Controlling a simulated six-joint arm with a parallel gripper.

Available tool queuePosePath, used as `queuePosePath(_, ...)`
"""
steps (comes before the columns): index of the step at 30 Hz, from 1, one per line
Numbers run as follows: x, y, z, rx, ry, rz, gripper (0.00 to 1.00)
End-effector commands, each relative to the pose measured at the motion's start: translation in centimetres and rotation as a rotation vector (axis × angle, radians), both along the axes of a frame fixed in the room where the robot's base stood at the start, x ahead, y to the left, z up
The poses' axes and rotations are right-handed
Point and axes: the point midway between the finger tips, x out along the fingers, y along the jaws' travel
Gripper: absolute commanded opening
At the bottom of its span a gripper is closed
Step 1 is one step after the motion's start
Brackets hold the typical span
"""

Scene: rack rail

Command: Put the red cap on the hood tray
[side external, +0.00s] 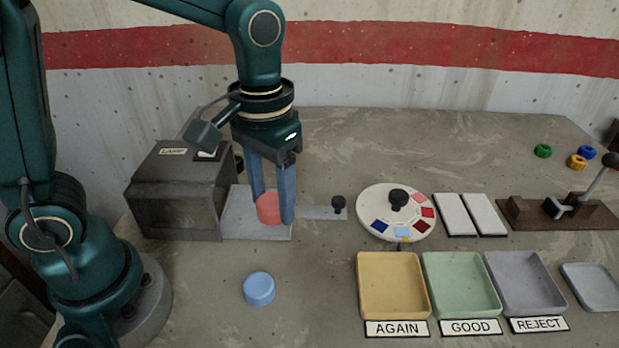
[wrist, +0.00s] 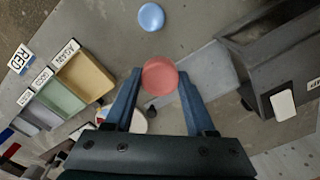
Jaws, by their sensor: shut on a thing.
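The red cap (side external: 268,209) is between the two blue fingers of my gripper (side external: 272,208), which is shut on it. The cap and fingers are over the pale grey hood tray (side external: 240,222), which extends from the dark lamp hood (side external: 180,195). I cannot tell whether the cap touches the tray. In the wrist view the red cap (wrist: 160,76) sits between the fingertips (wrist: 160,82), with the hood tray (wrist: 208,72) beside and beneath it. The tray's handle has a black knob (side external: 338,203).
A blue cap (side external: 259,288) stands on the bench in front. A white dial (side external: 395,212), two white plates (side external: 470,214) and a lever (side external: 560,208) are to the right. AGAIN (side external: 393,285), GOOD (side external: 461,285) and REJECT (side external: 525,282) trays line the front. Small coloured rings (side external: 577,162) lie at the back right.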

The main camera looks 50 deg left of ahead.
Motion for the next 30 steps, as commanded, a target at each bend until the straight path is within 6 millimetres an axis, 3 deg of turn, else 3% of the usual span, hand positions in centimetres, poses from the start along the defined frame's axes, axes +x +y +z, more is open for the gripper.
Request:
queuePosePath(10,0.0,0.0,0.0,0.000,-0.001,-0.046,0.24)
queuePosePath(17,1.1,0.2,0.0,0.000,-0.025,-0.357,0.24)
queuePosePath(23,3.2,2.2,-0.7,0.009,-0.034,-0.674,0.24)
queuePosePath(30,5.5,6.3,-2.1,0.015,-0.025,-0.928,0.24)
